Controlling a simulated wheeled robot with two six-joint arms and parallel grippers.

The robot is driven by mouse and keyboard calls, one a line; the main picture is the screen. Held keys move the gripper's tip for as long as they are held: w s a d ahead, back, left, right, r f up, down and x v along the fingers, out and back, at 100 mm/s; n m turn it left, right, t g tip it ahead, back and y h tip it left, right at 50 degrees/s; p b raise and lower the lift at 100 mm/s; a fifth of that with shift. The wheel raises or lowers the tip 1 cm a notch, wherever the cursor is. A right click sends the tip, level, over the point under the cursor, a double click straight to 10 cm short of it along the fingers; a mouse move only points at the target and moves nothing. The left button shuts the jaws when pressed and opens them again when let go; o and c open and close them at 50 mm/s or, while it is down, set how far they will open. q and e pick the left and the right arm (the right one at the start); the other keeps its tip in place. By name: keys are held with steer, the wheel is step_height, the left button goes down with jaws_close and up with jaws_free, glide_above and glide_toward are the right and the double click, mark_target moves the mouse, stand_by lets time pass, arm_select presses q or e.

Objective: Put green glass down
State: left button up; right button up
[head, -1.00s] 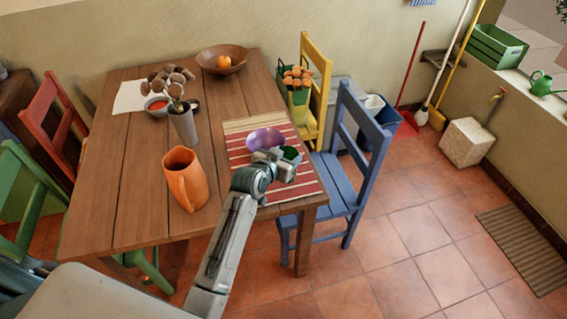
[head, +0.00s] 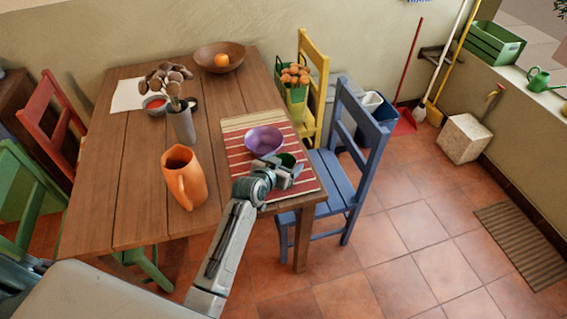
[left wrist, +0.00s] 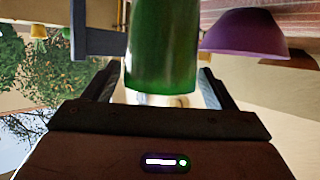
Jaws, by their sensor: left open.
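The green glass (head: 287,159) stands on the red striped placemat (head: 236,126) near the table's right edge, partly hidden by my left gripper (head: 289,175). In the left wrist view the glass (left wrist: 163,45) fills the middle, and the picture is upside down. My left gripper is open, with one finger on each side of the glass. Whether a finger still touches it I cannot tell. My right gripper is not in view.
A purple bowl (head: 264,141) sits on the placemat, close to the left of the glass. An orange pitcher (head: 183,178) and a grey vase (head: 182,124) stand further left. A blue chair (head: 340,181) stands against the table's right side.

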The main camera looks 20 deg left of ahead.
arm_select(q)
steer(key=shift+r, duration=0.1)
steer(key=shift+s, duration=0.2)
steer(key=b+v, duration=0.1)
steer(key=v, duration=1)
steer(key=shift+s+r+b, duration=0.2)
steer(key=shift+s+b, duration=0.05)
steer(key=shift+b, duration=0.15)
steer(key=shift+a, duration=0.1)
